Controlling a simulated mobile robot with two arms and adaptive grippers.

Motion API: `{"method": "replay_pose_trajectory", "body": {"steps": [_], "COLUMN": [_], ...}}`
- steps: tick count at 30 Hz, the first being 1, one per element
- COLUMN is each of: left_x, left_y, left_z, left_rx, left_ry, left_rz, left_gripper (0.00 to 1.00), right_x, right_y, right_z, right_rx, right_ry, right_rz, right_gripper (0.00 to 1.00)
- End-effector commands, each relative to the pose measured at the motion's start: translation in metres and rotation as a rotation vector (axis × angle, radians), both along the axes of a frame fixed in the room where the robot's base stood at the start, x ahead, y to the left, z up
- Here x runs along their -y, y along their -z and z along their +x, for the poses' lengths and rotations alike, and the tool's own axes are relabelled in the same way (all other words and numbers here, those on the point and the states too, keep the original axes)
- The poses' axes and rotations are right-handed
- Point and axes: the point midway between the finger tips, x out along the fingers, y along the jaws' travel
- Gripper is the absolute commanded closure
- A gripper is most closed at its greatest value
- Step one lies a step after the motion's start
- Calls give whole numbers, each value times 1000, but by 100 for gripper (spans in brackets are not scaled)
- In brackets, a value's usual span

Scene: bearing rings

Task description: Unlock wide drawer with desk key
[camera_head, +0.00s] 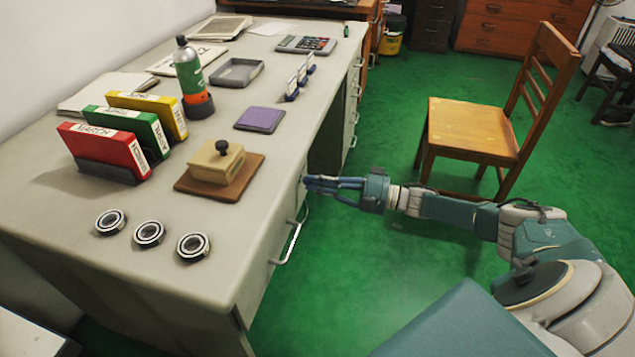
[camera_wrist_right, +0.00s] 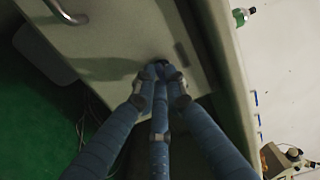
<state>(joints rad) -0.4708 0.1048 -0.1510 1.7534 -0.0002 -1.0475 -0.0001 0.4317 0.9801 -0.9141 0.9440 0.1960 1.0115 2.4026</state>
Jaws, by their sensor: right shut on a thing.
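The desk's pale drawer front (camera_wrist_right: 115,45) fills the upper left of the right wrist view. Its metal bar handle (camera_head: 290,243) shows at the desk's front side in the head view, and in the wrist view (camera_wrist_right: 66,12). My right gripper (camera_head: 309,184) reaches in from the right, level with the drawer front just below the desktop edge. In the wrist view its blue fingers (camera_wrist_right: 162,73) converge at the panel, near its upper edge. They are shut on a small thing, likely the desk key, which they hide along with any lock. My left gripper is out of view.
On the desktop (camera_head: 235,288) are several objects: bearing rings (camera_head: 148,233), a wooden stamp block (camera_head: 216,162), coloured binders (camera_head: 150,112), a green bottle (camera_head: 188,68) and a purple pad (camera_head: 260,119). A wooden chair (camera_head: 474,128) stands behind my right arm. Green floor lies open between.

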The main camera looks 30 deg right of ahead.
Motion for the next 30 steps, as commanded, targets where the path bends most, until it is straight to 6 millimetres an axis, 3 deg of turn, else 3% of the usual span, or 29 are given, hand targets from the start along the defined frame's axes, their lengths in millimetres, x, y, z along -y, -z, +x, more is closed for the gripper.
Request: {"method": "replay_pose_trajectory", "body": {"steps": [14, 15, 17, 30], "left_x": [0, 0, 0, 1], "left_y": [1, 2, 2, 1], "left_z": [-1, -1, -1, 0], "left_rx": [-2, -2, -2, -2], "left_ry": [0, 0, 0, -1], "left_rz": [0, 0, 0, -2], "left_gripper": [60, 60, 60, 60], "right_x": [0, 0, 0, 7], "right_y": [1, 1, 1, 1], "right_z": [0, 0, 0, -8], "right_rx": [-11, -11, -11, -11], "right_ry": [0, 0, 0, 1], "right_rz": [10, 10, 10, 8], "right_gripper": [100, 83, 71, 70]}}
